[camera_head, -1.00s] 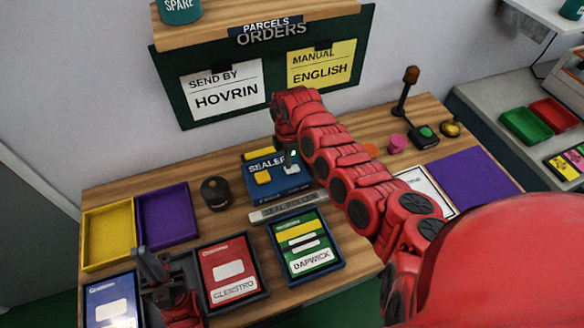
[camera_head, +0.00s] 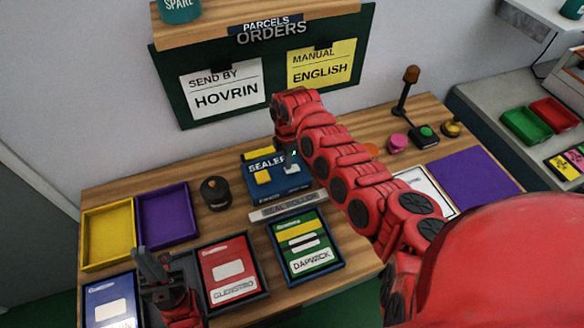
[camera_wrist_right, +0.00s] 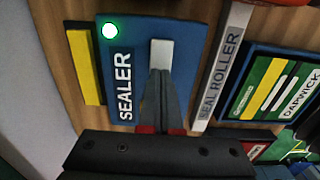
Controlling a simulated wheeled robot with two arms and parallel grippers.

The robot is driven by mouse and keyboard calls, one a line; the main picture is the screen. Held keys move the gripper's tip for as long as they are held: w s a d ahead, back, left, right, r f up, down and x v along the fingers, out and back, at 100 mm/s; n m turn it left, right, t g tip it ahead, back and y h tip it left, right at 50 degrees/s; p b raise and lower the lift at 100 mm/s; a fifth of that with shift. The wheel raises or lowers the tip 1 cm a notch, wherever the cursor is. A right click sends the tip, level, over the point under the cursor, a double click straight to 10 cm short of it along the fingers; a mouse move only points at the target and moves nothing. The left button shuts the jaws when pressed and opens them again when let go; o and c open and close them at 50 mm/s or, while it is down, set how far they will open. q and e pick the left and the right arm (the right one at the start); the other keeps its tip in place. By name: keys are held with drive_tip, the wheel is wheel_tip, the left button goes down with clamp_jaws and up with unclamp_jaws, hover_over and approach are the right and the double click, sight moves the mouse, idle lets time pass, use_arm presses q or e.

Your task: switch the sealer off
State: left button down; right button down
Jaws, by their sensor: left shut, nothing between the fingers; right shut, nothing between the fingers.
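The blue sealer (camera_head: 290,188) sits on the wooden bench in the middle of the head view; it also fills the middle of the right wrist view (camera_wrist_right: 188,50). Its lamp (camera_wrist_right: 110,31) glows green beside the SEALER lettering. A light grey switch piece (camera_wrist_right: 161,52) is on its top. My right gripper (camera_wrist_right: 160,76) is shut and empty, its fingertips at the near end of this piece; I cannot tell if they touch. In the head view my right arm partly covers the sealer's right side. My left gripper (camera_head: 150,264) is shut and empty above the front-left trays.
A grey seal roller bar (camera_head: 287,208) lies just in front of the sealer. A dark round pot (camera_head: 215,193) stands to its left. Trays with a red Glenstro parcel (camera_head: 227,270) and a green Dapwick parcel (camera_head: 306,247) are in front. Yellow and purple trays lie left.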

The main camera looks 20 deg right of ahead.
drive_tip(key=shift+f+b, duration=0.4)
drive_tip(key=shift+f, duration=0.3)
drive_tip(key=shift+r, duration=0.1)
wheel_tip(320, 180, up, 7)
drive_tip(key=p, duration=0.6)
idle(0.5)
drive_tip(key=shift+s, duration=0.1)
